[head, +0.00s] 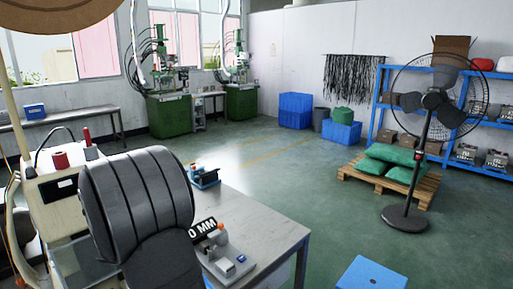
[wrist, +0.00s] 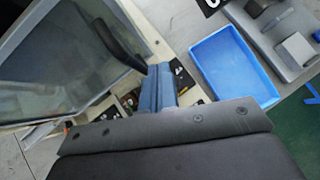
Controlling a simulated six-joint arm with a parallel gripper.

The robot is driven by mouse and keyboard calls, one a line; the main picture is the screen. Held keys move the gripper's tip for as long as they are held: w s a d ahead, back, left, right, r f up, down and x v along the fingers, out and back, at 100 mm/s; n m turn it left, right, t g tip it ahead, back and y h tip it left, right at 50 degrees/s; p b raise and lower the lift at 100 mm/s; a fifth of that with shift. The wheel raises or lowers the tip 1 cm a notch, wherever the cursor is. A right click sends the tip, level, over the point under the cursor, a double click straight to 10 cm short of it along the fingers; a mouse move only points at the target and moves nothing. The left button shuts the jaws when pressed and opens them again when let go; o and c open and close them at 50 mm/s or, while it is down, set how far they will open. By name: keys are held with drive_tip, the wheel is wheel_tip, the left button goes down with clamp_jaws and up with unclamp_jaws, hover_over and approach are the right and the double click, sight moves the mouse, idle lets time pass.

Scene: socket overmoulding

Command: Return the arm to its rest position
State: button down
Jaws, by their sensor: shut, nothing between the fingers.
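My gripper (wrist: 158,72) shows in the wrist view as two blue fingers beyond a dark bolted bracket. The fingers are together, with nothing seen between them. It is over the grey worktable, between a pale-framed machine with a clear panel (wrist: 60,65) and a blue tray (wrist: 232,68). I cannot tell its height above the surface. In the head view a dark ribbed part, likely my own arm, fills the lower left, and my gripper cannot be made out there.
The worktable (head: 262,222) bears a small blue fixture (head: 204,178) and a grey device (head: 228,263). A cream machine (head: 55,195) stands close on the left. A pedestal fan (head: 427,140), a pallet (head: 372,184) with green sacks and blue shelves stand right. The middle floor is clear.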

drive_tip(key=s+a+m+h, duration=0.2)
drive_tip(key=s+m, duration=0.1)
drive_tip(key=s, duration=0.9)
drive_tip(key=s+a+m+h, duration=0.3)
drive_tip(key=s+m, duration=0.1)
drive_tip(key=s, duration=0.8)
drive_tip(key=shift+s+a, duration=0.2)
drive_tip(key=shift+s, duration=0.05)
